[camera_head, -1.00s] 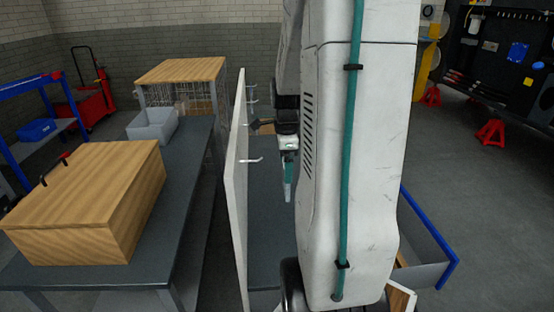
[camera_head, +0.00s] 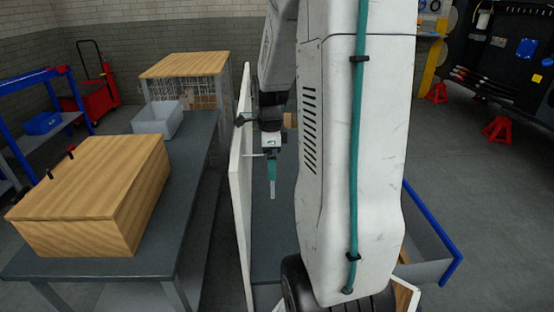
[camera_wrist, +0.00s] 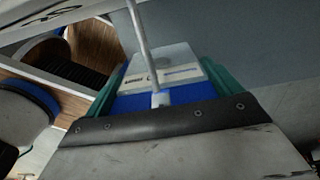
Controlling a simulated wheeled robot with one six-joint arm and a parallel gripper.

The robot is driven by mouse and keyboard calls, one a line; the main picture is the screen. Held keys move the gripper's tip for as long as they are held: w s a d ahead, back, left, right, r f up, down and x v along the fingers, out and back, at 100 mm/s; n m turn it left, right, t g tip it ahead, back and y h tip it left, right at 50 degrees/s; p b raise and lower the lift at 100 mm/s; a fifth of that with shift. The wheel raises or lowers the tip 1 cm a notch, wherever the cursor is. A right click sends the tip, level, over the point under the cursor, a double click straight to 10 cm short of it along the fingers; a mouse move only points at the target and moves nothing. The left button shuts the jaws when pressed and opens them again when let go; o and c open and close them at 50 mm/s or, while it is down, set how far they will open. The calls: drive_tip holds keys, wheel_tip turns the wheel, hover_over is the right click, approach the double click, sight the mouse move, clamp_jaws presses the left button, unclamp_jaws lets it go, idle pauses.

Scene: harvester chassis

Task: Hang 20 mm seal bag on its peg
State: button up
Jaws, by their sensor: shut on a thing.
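My gripper (camera_head: 271,172) points down beside the white peg panel (camera_head: 241,190), which I see nearly edge-on in the head view. Its teal fingers are shut on the seal bag (camera_head: 272,190), whose pale lower end hangs below them. In the wrist view my gripper (camera_wrist: 158,80) holds the bag (camera_wrist: 172,72), pale with a printed label and blue part. A thin grey peg (camera_wrist: 143,45) with a white tip crosses in front of the bag. I cannot tell whether it passes through the bag's hole. In the head view a peg (camera_head: 254,155) ends close to my fingers.
A dark bench left of the panel carries a wooden box (camera_head: 95,195) and a grey bin (camera_head: 157,117). A blue-edged tray (camera_head: 432,235) lies low at the right, beyond my arm.

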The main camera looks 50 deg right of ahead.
drive_tip(key=shift+w+a+f, duration=0.3)
drive_tip(key=shift+w+a, duration=0.45)
drive_tip(key=shift+w, duration=0.05)
drive_tip(key=shift+w+a+f, duration=0.25)
drive_tip(key=shift+w+a, duration=0.45)
drive_tip(key=shift+w, duration=0.1)
drive_tip(key=o, duration=0.7)
drive_tip(key=shift+r, duration=3.9)
